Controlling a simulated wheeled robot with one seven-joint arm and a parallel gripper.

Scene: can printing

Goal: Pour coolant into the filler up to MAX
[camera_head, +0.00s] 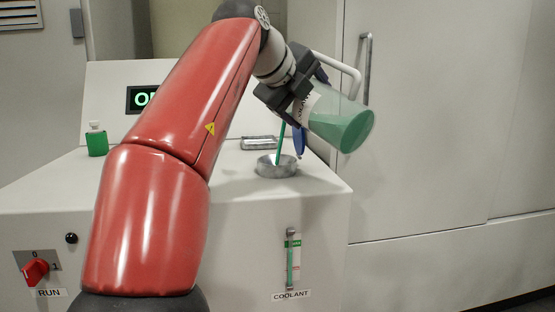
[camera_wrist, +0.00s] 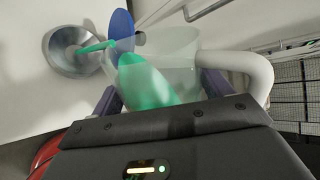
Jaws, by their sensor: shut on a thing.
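My gripper (camera_head: 298,88) is shut on a clear jug (camera_head: 318,104) and holds it tilted above the machine. The jug contains green coolant (camera_head: 340,130), and its blue lid (camera_wrist: 122,26) hangs open. A thin green stream (camera_head: 280,145) runs from the jug into the round grey filler (camera_head: 277,168). The wrist view shows the stream (camera_wrist: 97,46) landing inside the filler (camera_wrist: 70,52). The sight gauge (camera_head: 292,258) on the front panel has a green column and a green mark near its top; the exact level is too small to read.
A small green bottle (camera_head: 97,142) stands on the machine top at left, near a lit display (camera_head: 143,98). A small metal tray (camera_head: 259,143) lies behind the filler. A red RUN knob (camera_head: 36,271) is on the front. A tall cabinet (camera_head: 430,150) stands at right.

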